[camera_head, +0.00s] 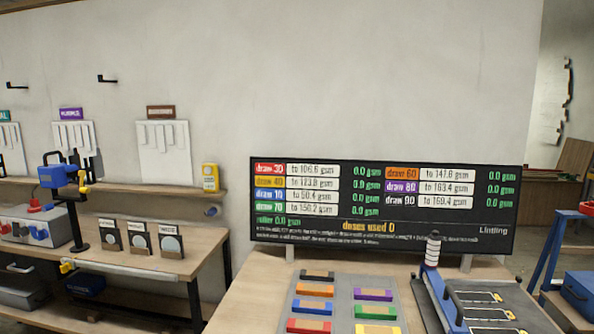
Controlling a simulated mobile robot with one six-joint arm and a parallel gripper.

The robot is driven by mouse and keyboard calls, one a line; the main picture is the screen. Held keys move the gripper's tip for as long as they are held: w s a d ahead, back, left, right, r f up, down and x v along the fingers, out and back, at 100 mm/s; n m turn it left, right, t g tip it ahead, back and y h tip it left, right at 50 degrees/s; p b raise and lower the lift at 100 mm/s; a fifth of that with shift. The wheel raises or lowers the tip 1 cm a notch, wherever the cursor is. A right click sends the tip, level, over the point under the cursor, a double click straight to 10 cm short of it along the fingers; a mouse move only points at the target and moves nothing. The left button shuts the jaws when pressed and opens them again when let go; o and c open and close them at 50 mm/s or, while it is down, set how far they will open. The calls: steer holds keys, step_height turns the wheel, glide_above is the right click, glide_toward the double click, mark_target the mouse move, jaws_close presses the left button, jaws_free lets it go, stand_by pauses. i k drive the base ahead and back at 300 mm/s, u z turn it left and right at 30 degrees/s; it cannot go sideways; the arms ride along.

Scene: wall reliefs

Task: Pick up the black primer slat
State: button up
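The black primer slat (317,276) lies on a grey board (344,286) on the wooden table in front. It is at the far end of the left column and has a tan middle part. Below it in that column are an orange slat (313,290), a blue slat (311,306) and a red slat (309,326). The right column has a purple slat (373,295), a green slat (375,312) and a yellow slat (377,329). My gripper is not in view.
A dark display board (380,238) stands behind the slats. A dark rack with handles (480,305) and a banded upright post (432,250) stand to the right. A workbench (130,262) with tools is at the left. The table (250,300) is bare left of the grey board.

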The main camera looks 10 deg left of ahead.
mark_target(306, 275)
steer(key=k, duration=0.5)
steer(key=z, duration=0.5)
steer(key=i, duration=1.35)
steer(key=u, duration=0.5)
